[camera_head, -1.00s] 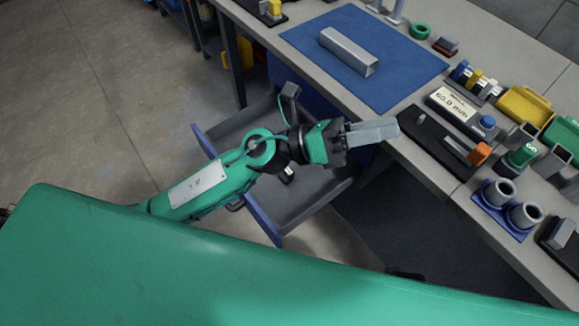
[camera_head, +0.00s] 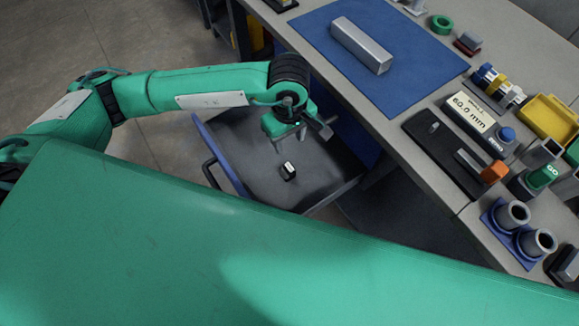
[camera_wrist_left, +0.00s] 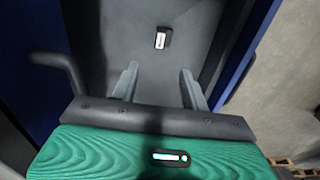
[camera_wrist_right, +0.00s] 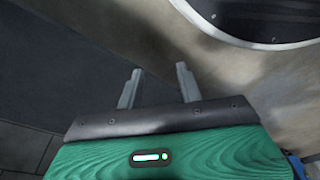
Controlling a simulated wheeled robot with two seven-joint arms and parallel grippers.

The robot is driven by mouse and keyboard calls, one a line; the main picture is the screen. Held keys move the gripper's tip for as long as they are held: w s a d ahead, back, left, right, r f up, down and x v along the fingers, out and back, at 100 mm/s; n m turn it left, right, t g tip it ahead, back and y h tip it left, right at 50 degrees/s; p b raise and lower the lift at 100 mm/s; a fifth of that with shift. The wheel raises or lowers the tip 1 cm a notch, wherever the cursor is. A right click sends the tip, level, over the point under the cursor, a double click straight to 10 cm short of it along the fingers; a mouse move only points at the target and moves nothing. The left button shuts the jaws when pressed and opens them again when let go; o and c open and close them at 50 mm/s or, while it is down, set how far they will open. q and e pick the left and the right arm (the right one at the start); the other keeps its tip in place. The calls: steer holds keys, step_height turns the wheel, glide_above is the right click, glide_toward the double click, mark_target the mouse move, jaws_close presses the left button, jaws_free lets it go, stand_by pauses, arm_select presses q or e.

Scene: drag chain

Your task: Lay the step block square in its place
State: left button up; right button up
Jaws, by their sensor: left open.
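A small black block with a white label (camera_head: 288,171) lies on the grey floor of the open drawer (camera_head: 221,153); I take it to be the step block. It also shows in the left wrist view (camera_wrist_left: 163,38), beyond my fingertips and apart from them. My left gripper (camera_head: 291,140) hangs over the drawer, pointing down; its fingers are spread and empty in the left wrist view (camera_wrist_left: 159,70). My right gripper (camera_wrist_right: 159,68) shows only in its own wrist view, fingers apart and empty, above the floor. Which spot is the block's place I cannot tell.
The bench above the drawer holds a blue mat (camera_head: 330,62) with a silver bar (camera_head: 361,45). To its right stand a 60.0 mm gauge (camera_head: 470,113), a black plate with an orange-ended piece (camera_head: 494,172), a yellow bin (camera_head: 548,119) and blue-based cups (camera_head: 512,215).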

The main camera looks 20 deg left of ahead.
arm_select(q)
glide_above(289, 167)
step_height(289, 167, down, 8)
steer(key=shift+f, duration=0.2)
step_height(289, 167, down, 5)
steer(key=shift+p, duration=0.55)
jaws_close()
arm_select(e)
steer(key=s+f, duration=0.2)
steer(key=f, duration=0.1)
steer(key=shift+d, duration=0.4)
